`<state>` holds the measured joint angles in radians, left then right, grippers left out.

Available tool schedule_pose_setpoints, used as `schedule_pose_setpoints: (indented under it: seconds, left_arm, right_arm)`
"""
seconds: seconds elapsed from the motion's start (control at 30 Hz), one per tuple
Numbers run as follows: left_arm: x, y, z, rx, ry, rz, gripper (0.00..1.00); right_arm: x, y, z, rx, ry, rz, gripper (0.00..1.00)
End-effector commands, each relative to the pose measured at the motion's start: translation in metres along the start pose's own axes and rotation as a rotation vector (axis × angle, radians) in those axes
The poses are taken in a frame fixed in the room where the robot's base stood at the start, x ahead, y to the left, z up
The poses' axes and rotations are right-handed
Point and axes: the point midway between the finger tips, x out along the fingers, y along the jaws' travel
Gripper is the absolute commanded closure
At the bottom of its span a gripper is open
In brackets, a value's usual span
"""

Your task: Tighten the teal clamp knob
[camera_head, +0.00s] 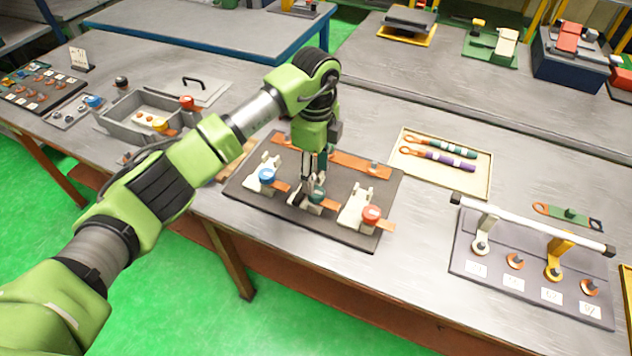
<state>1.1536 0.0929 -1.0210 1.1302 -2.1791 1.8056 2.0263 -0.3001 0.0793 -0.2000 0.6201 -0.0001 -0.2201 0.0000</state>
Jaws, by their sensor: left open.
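The teal clamp knob (317,195) sits on the middle one of three cream clamps on a dark board (345,232). My left gripper (311,188) points down at it, with its fingertips at the knob's height. The fingers are open, and they partly cover the knob. I cannot tell whether they touch it. The blue clamp knob (267,175) is on the clamp to the left, and the red clamp knob (371,214) is on the clamp to the right. My right gripper is not in view.
An orange-brown strip (360,166) lies along the board's back. A tray (483,190) with two handled tools is behind right. A rack with a white bar (530,223) stands at the right, and a grey bin (113,118) at the left. The table between board and rack is clear.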

Motion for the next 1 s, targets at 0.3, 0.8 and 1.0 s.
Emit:
schedule_pose_setpoints:
  seconds: [0.3, 0.8, 1.0]
  left_arm:
    - [0.048, 0.0, -0.002, 0.001, 0.003, 0.001, 0.54]
    - [0.057, 0.0, -0.001, 0.002, 0.002, -0.001, 0.77]
    - [0.057, 0.0, -0.001, 0.003, 0.002, -0.002, 0.91]
  right_arm:
    - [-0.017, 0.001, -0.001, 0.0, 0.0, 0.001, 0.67]
    - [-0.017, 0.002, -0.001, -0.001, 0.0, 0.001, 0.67]
    - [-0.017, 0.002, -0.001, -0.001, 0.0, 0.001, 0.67]
